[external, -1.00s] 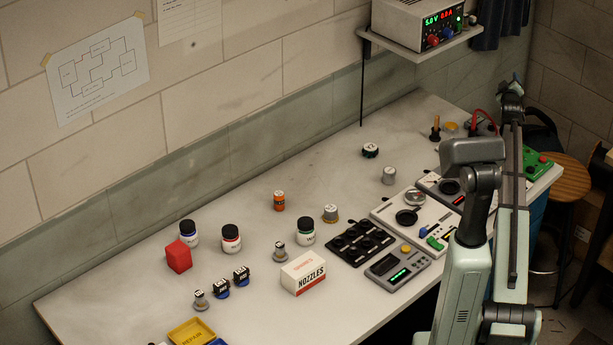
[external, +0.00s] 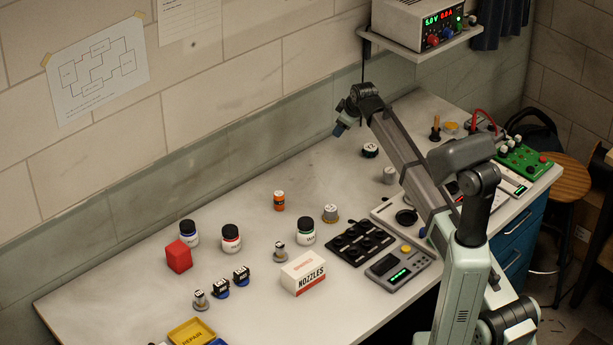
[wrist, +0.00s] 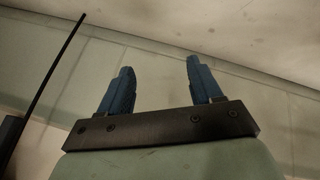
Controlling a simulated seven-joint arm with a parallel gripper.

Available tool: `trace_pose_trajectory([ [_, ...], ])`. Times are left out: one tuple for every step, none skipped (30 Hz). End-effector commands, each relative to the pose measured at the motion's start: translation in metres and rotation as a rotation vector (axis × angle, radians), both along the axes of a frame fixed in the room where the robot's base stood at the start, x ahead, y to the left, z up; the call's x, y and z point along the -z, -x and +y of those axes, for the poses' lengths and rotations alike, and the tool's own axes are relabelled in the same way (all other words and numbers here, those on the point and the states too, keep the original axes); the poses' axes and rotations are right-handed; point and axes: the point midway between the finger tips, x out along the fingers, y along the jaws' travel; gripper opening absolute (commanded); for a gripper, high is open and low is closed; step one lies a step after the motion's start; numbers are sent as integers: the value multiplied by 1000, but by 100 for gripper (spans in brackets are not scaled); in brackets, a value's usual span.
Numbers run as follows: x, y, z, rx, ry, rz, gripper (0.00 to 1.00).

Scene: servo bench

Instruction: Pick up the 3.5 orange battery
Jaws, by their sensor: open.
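The orange battery (external: 279,201) stands upright on the bench, left of centre in the external view, with a dark band and a pale top; its number is too small to read. My gripper (external: 339,130) is raised above the back of the bench, to the right of and well apart from the battery. In the wrist view my gripper (wrist: 160,82) shows two blue fingers spread wide with nothing between them. The battery does not show in the wrist view.
White jars (external: 306,232) stand near the battery, with a grey knob-like piece (external: 330,214) to its right. A red cube (external: 179,257), a nozzles box (external: 303,272) and a black socket tray (external: 360,243) lie nearer the front. The bench around the battery is clear.

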Motion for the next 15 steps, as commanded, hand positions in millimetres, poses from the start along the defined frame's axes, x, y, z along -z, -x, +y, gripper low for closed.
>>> trace_pose_trajectory([
  [0,22,27,-36,13,42,64],
  [0,35,40,-54,23,68,64],
  [0,52,57,-78,36,102,64],
  [0,66,69,-97,47,128,64],
  [-1,79,81,-115,60,152,64],
  [-1,97,96,-140,75,185,64],
  [-1,111,106,-157,88,209,64],
  [-1,124,115,-174,100,232,64],
  [-2,141,127,-196,116,261,64],
  [-3,153,135,-211,129,281,64],
  [-4,165,142,-225,140,300,64],
  [-5,178,150,-241,155,323,64],
  [-6,188,156,-253,165,338,64],
  [-6,196,160,-263,175,352,64],
  [-7,206,165,-275,186,367,64],
])
